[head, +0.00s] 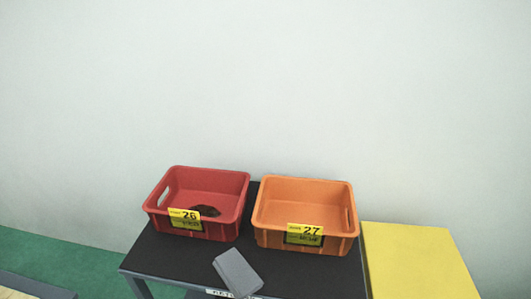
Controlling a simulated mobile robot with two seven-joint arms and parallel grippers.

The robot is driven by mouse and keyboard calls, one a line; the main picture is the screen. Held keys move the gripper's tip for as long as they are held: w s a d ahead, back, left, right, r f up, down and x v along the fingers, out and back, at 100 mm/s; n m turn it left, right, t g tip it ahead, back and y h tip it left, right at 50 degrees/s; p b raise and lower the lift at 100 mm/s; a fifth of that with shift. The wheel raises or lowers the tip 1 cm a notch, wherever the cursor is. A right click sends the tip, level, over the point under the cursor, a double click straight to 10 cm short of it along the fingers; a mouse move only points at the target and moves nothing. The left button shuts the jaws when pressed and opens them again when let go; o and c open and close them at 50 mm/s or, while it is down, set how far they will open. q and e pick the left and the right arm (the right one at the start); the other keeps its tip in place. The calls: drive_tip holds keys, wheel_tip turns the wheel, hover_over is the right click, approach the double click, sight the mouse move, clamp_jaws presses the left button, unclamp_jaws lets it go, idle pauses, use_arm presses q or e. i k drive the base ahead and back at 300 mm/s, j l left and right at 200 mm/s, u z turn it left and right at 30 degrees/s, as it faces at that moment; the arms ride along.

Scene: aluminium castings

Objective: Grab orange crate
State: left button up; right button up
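The orange crate (330,192) stands upright on the black-topped table (170,258), on its right side. It has a yellow label marked 27 on its front and a handle slot in its right wall. The part of its inside that shows looks empty. Neither of my grippers is in view, and nothing is touching the crate.
A red crate (158,212) labelled 26 stands just left, with a small gap between; something dark lies in it. A grey block-like piece (237,272) shows at the table's front edge. A yellow surface (418,262) adjoins on the right. A pale wall (265,80) rises behind.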

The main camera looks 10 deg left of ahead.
sight(324, 204)
drive_tip(key=k, duration=0.9)
